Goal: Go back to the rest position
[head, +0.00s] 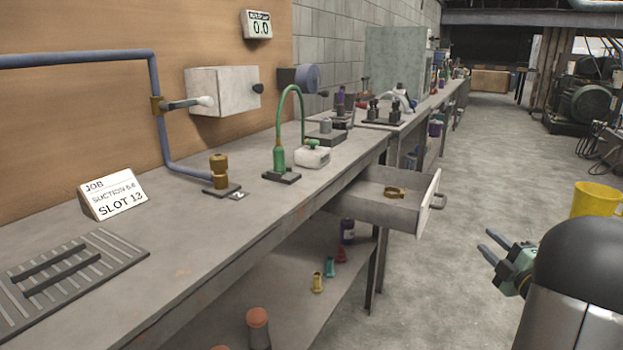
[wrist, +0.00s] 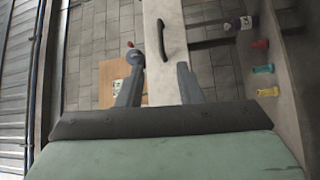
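My gripper (head: 486,242) is at the lower right of the head view, out over the floor to the right of the bench. Its two fingers are apart with nothing between them. In the wrist view my gripper (wrist: 159,61) also shows spread fingers, with the pale drawer front behind them. The open drawer (head: 368,208) sticks out from under the bench, left of my gripper and apart from it. A brass ring-shaped part (head: 394,192) lies in the drawer.
The bench (head: 250,228) carries a green hose fixture (head: 279,155), a white canister (head: 314,154) and a job sign (head: 113,194). The shelf below holds a yellow fitting (head: 317,283) and other small parts. A yellow bucket (head: 594,198) stands right. The floor between is clear.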

